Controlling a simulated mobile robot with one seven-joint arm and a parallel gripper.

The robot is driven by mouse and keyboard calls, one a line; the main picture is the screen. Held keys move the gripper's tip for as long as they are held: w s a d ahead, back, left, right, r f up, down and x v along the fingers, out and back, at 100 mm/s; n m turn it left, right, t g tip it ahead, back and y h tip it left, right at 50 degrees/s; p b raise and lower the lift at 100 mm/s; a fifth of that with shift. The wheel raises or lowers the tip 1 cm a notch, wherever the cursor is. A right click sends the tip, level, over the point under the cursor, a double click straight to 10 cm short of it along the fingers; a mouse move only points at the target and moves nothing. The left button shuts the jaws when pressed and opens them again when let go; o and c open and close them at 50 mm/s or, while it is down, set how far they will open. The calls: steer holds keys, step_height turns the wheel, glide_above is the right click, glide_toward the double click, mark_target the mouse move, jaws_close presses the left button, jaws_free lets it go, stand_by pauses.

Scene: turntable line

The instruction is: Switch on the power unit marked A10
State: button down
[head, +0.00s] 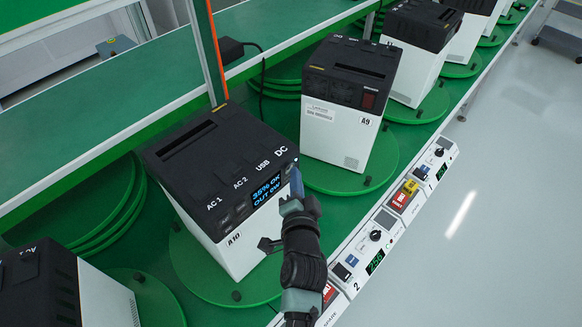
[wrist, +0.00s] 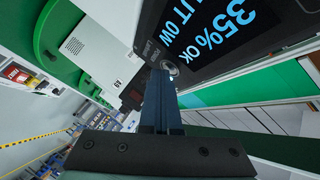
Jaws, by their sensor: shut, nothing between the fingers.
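The power unit marked A10 (head: 225,180) is a white box with a black top, standing on a green round turntable (head: 190,270). Its display (head: 266,190) is lit and reads 35% OK, OUT 0W; it also shows large in the wrist view (wrist: 215,35). My gripper (head: 297,185) is shut and empty at the right end of the unit's front panel. In the wrist view the closed fingers (wrist: 160,85) point at a round button (wrist: 170,68) beside the display. The tips are at or very near it; I cannot tell if they touch. My arm hides part of the front.
Unit A9 (head: 345,110) stands behind on its own turntable, with more units farther along. Another black-topped unit (head: 50,285) is at lower left. A control strip (head: 385,225) with knobs, switches and green readouts runs along the line's edge.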

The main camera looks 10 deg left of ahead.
steer(key=shift+s+d+b, duration=0.5)
steer(key=shift+d, duration=0.1)
steer(key=s+d+b, duration=0.1)
steer(key=d, duration=0.1)
steer(key=s+d+b, duration=0.2)
stand_by(0.6)
stand_by(0.6)
